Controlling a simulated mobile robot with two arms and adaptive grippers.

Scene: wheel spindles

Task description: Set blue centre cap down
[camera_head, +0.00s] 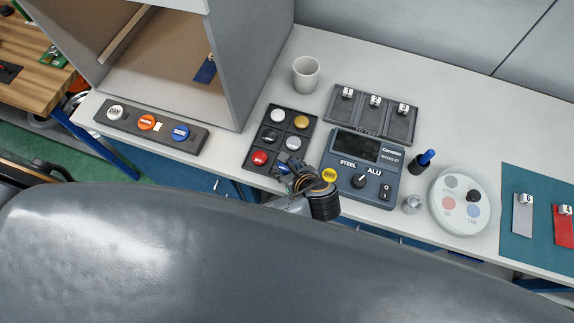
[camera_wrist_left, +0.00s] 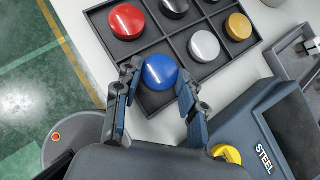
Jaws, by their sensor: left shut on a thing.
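The blue centre cap (camera_wrist_left: 160,71) is between the fingertips of my left gripper (camera_wrist_left: 156,88), which is shut on it. It is at the near right compartment of the dark six-compartment tray (camera_head: 251,144), beside the red cap (camera_head: 260,158) and the silver cap (camera_head: 293,143). In the head view the gripper (camera_head: 292,172) hides most of the blue cap. I cannot tell whether the cap touches the compartment floor. My right gripper is not in view.
The tray also holds white (camera_head: 277,116), gold (camera_head: 301,122) and black (camera_head: 269,135) caps. A tester (camera_head: 349,184) marked STEEL and ALU stands close to the right of the gripper. A white mug (camera_head: 306,75) stands behind; a button panel (camera_head: 190,146) lies left.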

